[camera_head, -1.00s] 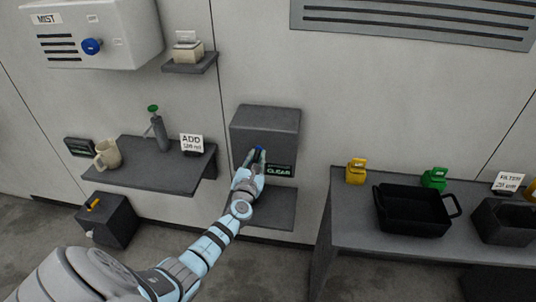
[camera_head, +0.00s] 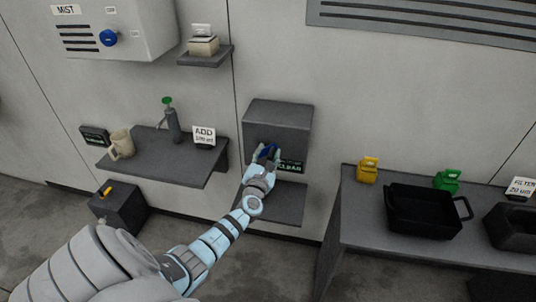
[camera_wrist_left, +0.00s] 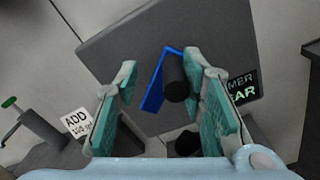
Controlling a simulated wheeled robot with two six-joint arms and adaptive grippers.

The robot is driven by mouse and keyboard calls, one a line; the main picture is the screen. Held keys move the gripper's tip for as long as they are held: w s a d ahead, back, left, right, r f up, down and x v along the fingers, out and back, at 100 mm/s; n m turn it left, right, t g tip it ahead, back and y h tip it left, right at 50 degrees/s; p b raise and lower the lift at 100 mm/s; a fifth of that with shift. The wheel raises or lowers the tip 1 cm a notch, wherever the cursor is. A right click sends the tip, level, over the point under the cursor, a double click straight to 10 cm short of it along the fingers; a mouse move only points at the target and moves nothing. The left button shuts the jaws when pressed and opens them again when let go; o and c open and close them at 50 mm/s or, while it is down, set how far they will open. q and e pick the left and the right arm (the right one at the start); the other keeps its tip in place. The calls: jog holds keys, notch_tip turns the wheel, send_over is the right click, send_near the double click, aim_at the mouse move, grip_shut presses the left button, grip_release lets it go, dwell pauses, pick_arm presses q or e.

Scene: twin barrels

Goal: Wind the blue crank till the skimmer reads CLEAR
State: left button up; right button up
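The skimmer is a dark grey box (camera_head: 278,125) on the wall. Its small display (camera_head: 290,167) shows green text that looks like CLEAR; in the wrist view the display (camera_wrist_left: 243,86) is partly hidden by a finger, with "MER" and "AR" legible. The blue crank (camera_wrist_left: 158,82) with its black handle (camera_wrist_left: 176,78) sits on the box front; blue also shows in the head view (camera_head: 268,151). My right gripper is out of view.
A grey shelf (camera_head: 284,207) juts out below the skimmer. To the left, a shelf (camera_head: 150,168) holds a mug, a pump bottle and an ADD card. To the right, a table (camera_head: 360,215) carries a black tray (camera_head: 425,228) and yellow and green items.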

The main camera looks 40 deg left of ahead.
pick_arm(q)
jog(key=shift+d, duration=0.1)
jog(key=shift+s+d, duration=0.2)
jog(key=shift+s, duration=0.05)
jog(key=v, duration=1.1)
